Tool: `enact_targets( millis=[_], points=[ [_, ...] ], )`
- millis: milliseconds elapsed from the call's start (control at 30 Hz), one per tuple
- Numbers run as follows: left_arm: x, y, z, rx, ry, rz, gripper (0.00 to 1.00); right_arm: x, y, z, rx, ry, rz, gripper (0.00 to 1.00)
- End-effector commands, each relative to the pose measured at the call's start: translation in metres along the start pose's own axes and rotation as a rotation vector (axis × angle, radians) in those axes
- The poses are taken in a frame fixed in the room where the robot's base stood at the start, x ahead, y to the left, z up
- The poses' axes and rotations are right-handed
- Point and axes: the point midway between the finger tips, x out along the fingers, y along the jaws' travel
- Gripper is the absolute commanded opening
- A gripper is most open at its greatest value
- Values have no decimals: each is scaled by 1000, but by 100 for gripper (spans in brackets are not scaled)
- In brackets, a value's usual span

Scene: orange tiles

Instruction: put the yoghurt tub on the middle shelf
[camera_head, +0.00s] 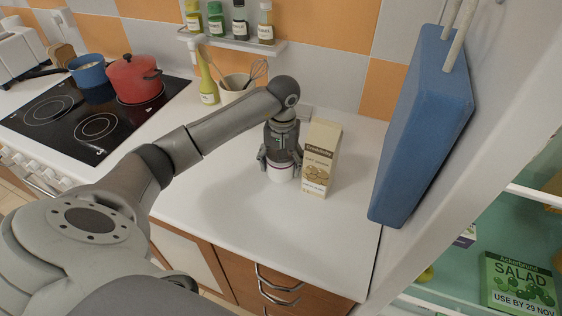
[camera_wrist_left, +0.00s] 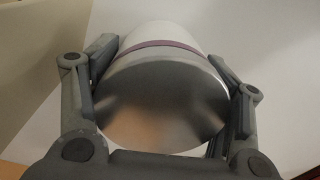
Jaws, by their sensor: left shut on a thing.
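The yoghurt tub (camera_head: 279,173) is white with a purple band and stands on the white counter, beside a tall cookie carton. My left gripper (camera_head: 280,162) comes down on it from above and is shut on it. In the left wrist view the tub's shiny metallic lid (camera_wrist_left: 165,100) faces the camera, with the left gripper's fingers (camera_wrist_left: 163,95) on both sides of it. Part of the fridge interior shows at the right, with a shelf edge (camera_head: 535,198); I cannot tell which shelf this is. My right gripper is not in view.
The cookie carton (camera_head: 321,158) stands close to the right of the gripper. A whisk pot (camera_head: 236,92) is behind my arm. A blue panel-like object (camera_head: 425,125) rises at the counter's right side. A salad pack (camera_head: 520,284) is inside the fridge. The counter's front is clear.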

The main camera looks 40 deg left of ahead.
Motion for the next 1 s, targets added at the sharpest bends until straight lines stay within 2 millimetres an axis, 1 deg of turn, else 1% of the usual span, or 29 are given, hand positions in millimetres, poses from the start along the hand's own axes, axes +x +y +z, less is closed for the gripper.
enact_targets(
  millis=[33, 67, 100, 133, 433, 567, 600, 667, 767, 1000],
  points=[
    [3, 0, 0, 0, 2, 0, 39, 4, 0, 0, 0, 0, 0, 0],
    [2, 0, 0, 0, 1, 0, 73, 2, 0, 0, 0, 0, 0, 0],
    [1, 0, 0, 0, 0, 0, 78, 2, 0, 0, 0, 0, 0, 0],
    [1, 0, 0, 0, 0, 0, 81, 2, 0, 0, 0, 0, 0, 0],
    [1, 0, 0, 0, 0, 0, 81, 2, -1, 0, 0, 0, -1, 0],
    [-3, 0, 0, 0, 0, 0, 81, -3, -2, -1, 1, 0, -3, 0],
    [-6, 0, -1, 0, 4, 1, 81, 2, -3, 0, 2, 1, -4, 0],
    [-14, 0, -2, 0, 6, 0, 81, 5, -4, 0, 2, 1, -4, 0],
    [-33, 0, -2, 0, 7, 1, 81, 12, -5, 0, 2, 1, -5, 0],
    [-82, 0, -2, 0, 6, 1, 81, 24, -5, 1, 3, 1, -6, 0]
  ],
)
